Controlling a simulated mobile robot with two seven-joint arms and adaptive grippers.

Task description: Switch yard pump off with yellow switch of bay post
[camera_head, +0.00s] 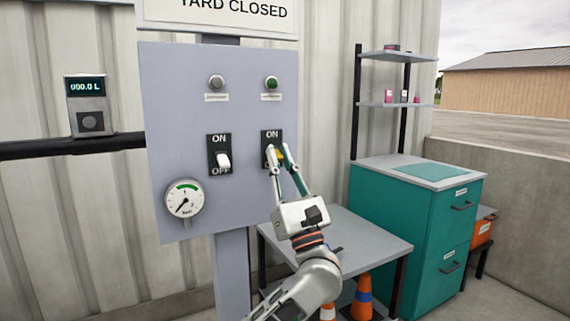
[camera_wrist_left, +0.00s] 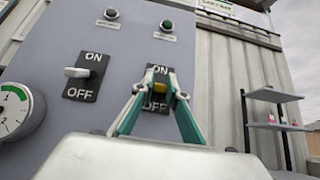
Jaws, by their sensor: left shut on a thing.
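The bay post's grey panel (camera_head: 160,120) carries two switches. The yellow switch (camera_head: 280,155) sits on the right black plate, marked ON above and OFF below; it also shows between the fingertips in the left wrist view (camera_wrist_left: 157,86). My left gripper (camera_head: 279,151) is shut on the yellow switch, its green and white fingers on either side. The fingers hide part of the lever and its plate, so I cannot tell its exact position. The white switch (camera_head: 224,160) is on the left plate, its lever low near OFF. My right gripper is out of view.
Above the switches are a grey lamp (camera_head: 216,82) and a green lamp (camera_head: 271,83). A pressure gauge (camera_head: 184,199) is at the panel's lower left. A grey table (camera_head: 350,236) with cones beneath and a teal cabinet (camera_head: 400,215) stand to the right.

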